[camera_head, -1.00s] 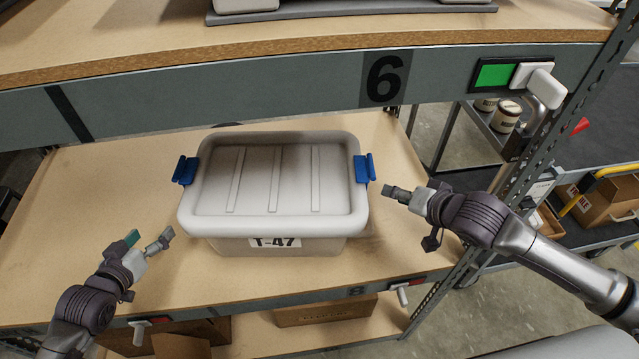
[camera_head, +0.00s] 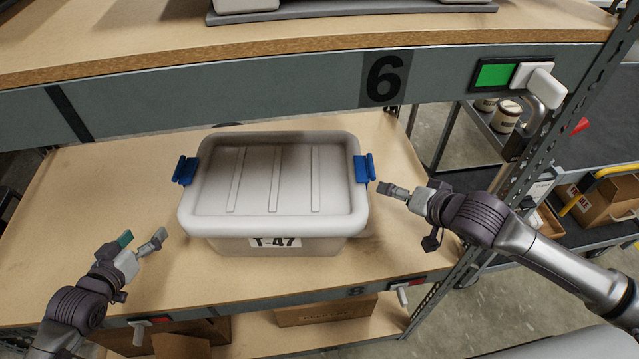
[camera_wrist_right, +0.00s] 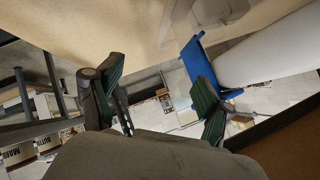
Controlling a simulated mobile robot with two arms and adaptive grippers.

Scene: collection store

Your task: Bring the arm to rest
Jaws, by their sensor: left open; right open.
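My left gripper (camera_head: 140,242) is open and empty, in front of the lower left corner of a closed grey bin (camera_head: 272,185) labelled T-47. My right gripper (camera_head: 389,190) is beside the bin's right blue latch (camera_head: 364,168). In the right wrist view, the right gripper (camera_wrist_right: 160,108) has its two fingers spread apart. The blue latch (camera_wrist_right: 196,66) shows there behind the right-hand finger; I cannot tell whether they touch. The bin's other blue latch (camera_head: 185,170) is on its left side. Both of the bin's latches stick outward.
The bin stands on a wooden shelf (camera_head: 130,180) below an upper shelf (camera_head: 300,45) marked 6. A metal upright (camera_head: 540,150) stands near my right arm. A cart with cans (camera_head: 506,115) and cardboard boxes (camera_head: 600,200) is behind it. The shelf left of the bin is clear.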

